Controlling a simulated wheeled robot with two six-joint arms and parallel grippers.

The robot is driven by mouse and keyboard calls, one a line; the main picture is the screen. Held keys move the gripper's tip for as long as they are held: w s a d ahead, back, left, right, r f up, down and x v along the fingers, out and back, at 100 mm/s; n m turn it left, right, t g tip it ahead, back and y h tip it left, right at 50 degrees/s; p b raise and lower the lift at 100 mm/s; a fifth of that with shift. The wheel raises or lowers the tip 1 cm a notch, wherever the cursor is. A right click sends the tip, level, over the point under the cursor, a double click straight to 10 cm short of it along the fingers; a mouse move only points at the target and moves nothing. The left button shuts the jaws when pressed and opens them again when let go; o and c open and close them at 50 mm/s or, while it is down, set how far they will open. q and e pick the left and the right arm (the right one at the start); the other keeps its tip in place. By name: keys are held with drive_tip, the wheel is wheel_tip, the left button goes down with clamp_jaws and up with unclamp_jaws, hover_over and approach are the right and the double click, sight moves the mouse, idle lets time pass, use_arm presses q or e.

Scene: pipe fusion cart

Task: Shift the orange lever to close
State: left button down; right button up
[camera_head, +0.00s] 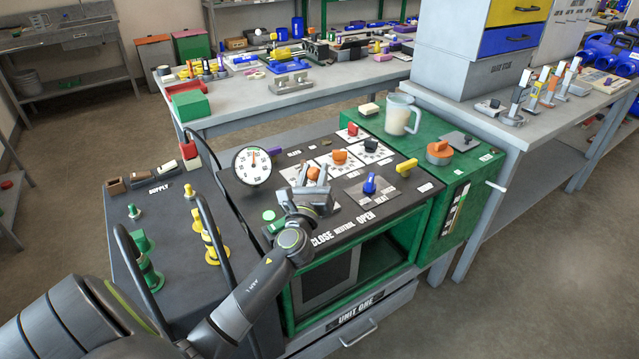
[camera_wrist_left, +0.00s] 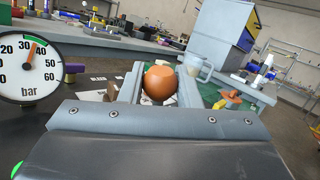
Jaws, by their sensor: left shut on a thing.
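The orange lever shows as a round orange knob (camera_wrist_left: 160,84) between the fingers in the left wrist view. In the head view the knob (camera_head: 313,173) shows at the fingertips, above the dark control panel (camera_head: 268,196). My left gripper (camera_head: 312,180) reaches in from the front left and is shut on the knob. The lever's shaft and base are hidden by the gripper. The words CLOSE, NEUTRAL and OPEN run left to right along the panel's front edge. I cannot tell which word the lever lines up with. My right gripper is not in view.
A round gauge (camera_head: 252,167) stands left of the gripper. A green button (camera_head: 269,215) is at the panel's left, a blue lever (camera_head: 370,184) to the right. Orange (camera_head: 340,157) and red knobs sit behind. Dark curved hoops rise left of my arm. A clear mug (camera_head: 401,115) stands back right.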

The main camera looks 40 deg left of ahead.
use_arm(q)
drive_tip(key=shift+s+a+f+n+b, duration=0.25)
drive_tip(key=shift+s+f+b, duration=0.2)
drive_tip(key=shift+b, duration=0.55)
drive_tip(key=shift+s+n+t+y+b, duration=0.3)
drive_tip(key=shift+n+t+y+b, duration=0.15)
drive_tip(key=shift+b, duration=0.45)
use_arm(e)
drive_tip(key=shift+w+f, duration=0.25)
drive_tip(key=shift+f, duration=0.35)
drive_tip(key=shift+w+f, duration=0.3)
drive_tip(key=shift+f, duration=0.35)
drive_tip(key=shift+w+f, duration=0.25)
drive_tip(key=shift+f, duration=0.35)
use_arm(q)
drive_tip(key=c, duration=1.1)
unclamp_jaws()
drive_tip(key=shift+a+r, duration=0.1)
drive_tip(key=shift+s, duration=0.1)
drive_tip(key=b+v, duration=0.3)
drive_tip(key=v, duration=1.4)
drive_tip(key=shift+s+b, duration=0.15)
drive_tip(key=shift+b, duration=0.25)
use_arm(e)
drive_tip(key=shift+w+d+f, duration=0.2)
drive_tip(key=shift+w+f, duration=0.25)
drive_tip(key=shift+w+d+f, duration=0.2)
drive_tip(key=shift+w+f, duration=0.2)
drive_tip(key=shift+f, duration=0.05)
